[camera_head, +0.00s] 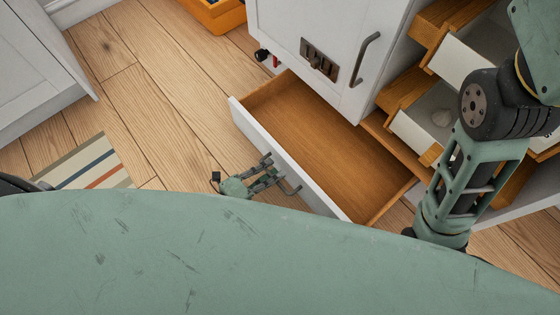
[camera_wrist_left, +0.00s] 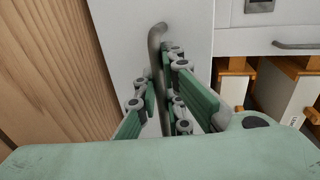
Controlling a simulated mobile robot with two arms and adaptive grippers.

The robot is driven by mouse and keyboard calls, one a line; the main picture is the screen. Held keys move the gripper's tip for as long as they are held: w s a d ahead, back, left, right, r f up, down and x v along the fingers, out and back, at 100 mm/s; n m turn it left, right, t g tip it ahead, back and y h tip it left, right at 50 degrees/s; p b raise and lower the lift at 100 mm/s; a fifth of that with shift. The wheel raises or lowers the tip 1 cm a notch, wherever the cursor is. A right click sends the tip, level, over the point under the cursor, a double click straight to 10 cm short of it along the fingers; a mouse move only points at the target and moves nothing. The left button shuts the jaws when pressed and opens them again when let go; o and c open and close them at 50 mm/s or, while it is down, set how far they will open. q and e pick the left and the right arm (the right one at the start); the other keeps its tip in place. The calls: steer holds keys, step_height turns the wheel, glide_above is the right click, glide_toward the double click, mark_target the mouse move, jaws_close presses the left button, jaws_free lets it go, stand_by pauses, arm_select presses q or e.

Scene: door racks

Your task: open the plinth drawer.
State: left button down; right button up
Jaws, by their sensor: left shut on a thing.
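The plinth drawer (camera_head: 246,121) is at the foot of the white cabinet (camera_head: 290,22). It is pulled well out, and its empty wooden inside shows in the head view. My left gripper (camera_head: 274,170) is low at the drawer's white front, with its fingers closed on the bar handle (camera_head: 292,190). In the left wrist view the grey handle (camera_wrist_left: 155,42) runs up between the green fingers (camera_wrist_left: 168,90) against the white front. My own green body hides part of the left arm. My right arm is at the right, and its gripper is hidden.
A closed door with a handle (camera_head: 366,58) is above the plinth drawer. A striped mat (camera_head: 85,165) lies on the wooden floor at the left. An orange crate (camera_head: 215,14) stands at the back.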

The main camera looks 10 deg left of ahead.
arm_select(q)
steer(key=shift+v, duration=0.9)
steer(key=shift+a+f, duration=0.1)
steer(key=shift+f, duration=0.15)
steer(key=c, duration=1.8)
jaws_free()
steer(key=shift+c, duration=0.2)
steer(key=shift+s, duration=0.15)
steer(key=v, duration=1.1)
steer(key=shift+s+a, duration=0.2)
steer(key=shift+s, duration=0.05)
steer(key=shift+s+r, duration=0.1)
